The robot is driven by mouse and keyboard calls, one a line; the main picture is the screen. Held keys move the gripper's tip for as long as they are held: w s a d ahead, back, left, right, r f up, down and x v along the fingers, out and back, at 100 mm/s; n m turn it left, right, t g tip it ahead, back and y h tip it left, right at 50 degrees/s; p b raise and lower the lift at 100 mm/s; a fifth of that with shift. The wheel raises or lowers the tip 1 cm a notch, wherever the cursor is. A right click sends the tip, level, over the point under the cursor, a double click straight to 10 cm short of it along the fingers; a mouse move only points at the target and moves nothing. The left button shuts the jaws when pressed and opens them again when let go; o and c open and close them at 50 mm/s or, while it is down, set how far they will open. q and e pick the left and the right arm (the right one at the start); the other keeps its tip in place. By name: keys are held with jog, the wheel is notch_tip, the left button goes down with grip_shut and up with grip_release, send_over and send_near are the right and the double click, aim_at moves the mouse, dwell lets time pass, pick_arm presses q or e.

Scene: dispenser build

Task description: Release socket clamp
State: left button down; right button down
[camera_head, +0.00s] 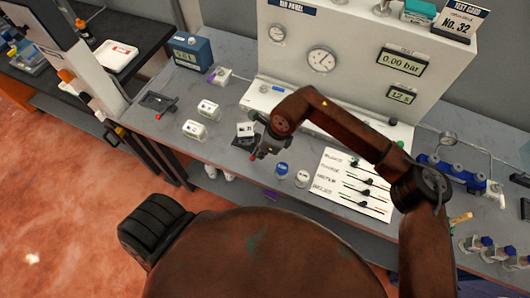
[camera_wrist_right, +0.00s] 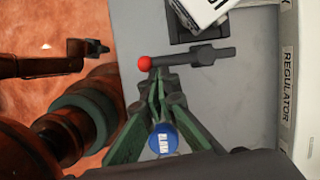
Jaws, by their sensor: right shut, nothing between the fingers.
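The socket clamp shows in the wrist view as a dark lever (camera_wrist_right: 195,57) with a red ball (camera_wrist_right: 145,63) on its left end. It lies beside a dark socket that holds a white block with dark markings (camera_wrist_right: 203,8); the block also shows in the head view (camera_head: 245,129). My right gripper (camera_wrist_right: 163,75) has its green fingers drawn together, empty, with the tips close to the lever near the red ball. Whether they touch it I cannot tell. In the head view my right gripper (camera_head: 259,152) partly hides the clamp.
A blue-capped bottle (camera_head: 281,170) and a white-capped one (camera_head: 302,178) stand right of my gripper. A slider card (camera_head: 352,185) lies further right. White blocks (camera_head: 195,131) and another red-tipped clamp (camera_head: 158,104) are left. The gauge panel (camera_head: 350,50) rises behind.

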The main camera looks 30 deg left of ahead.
dwell(0.4)
jog(key=d, duration=0.1)
jog(key=d+r, duration=0.1)
jog(key=w+d, duration=0.1)
jog(key=d, duration=0.1)
jog(key=shift+d+r, duration=0.1)
jog(key=shift+r, duration=0.2)
pick_arm(q)
jog(key=shift+w, duration=0.3)
pick_arm(e)
jog(key=v, duration=0.9)
jog(key=shift+s, duration=0.25)
